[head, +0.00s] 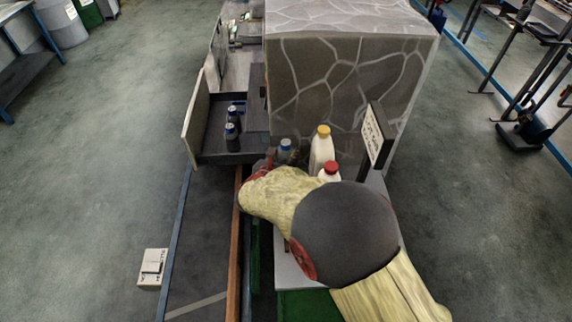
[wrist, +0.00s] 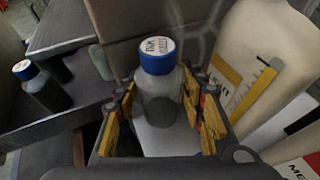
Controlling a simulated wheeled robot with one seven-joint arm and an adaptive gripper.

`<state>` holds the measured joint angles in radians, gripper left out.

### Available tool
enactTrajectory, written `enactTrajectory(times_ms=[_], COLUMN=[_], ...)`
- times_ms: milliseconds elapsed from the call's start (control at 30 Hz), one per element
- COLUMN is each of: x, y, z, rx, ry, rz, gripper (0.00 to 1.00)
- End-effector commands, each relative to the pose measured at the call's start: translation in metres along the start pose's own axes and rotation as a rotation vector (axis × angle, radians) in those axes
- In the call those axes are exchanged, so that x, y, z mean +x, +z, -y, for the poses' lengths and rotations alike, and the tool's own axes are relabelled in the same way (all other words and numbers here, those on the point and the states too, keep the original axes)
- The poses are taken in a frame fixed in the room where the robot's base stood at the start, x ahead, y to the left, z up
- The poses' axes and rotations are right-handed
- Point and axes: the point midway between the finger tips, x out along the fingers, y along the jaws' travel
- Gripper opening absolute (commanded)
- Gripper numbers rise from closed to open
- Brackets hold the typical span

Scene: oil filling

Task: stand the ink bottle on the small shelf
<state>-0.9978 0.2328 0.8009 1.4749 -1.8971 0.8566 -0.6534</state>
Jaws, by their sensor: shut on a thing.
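The ink bottle (wrist: 158,97) is a clear-grey bottle with a blue cap and a white lid label. It stands upright between the yellow-padded fingers of my gripper (wrist: 163,118), which is shut on it. A pale surface shows just below it; I cannot tell if its base touches. In the head view the bottle (head: 285,148) shows just beyond my arm, which hides most of the gripper. I cannot tell for sure which surface is the small shelf; a dark open tray-like ledge (head: 217,128) lies left of the bottle.
Large white jugs with yellow (head: 322,152) and red caps stand close on the right. A sign (head: 375,135) and a big stone-patterned block (head: 345,85) are behind.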

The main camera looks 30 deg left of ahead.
Motion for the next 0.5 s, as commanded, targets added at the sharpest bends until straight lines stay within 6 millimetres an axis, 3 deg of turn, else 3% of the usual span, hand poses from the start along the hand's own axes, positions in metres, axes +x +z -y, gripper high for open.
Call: enactTrajectory(times_ms=[167,400,500], x=[0.004,0.017,0.024], y=[-0.009,-0.042,-0.048], z=[-0.001,-0.001,0.0], rx=[0.0,0.0,0.001], ry=[0.001,0.0,0.001], rz=[0.002,0.0,0.002], gripper=[0.15,0.15,0.15])
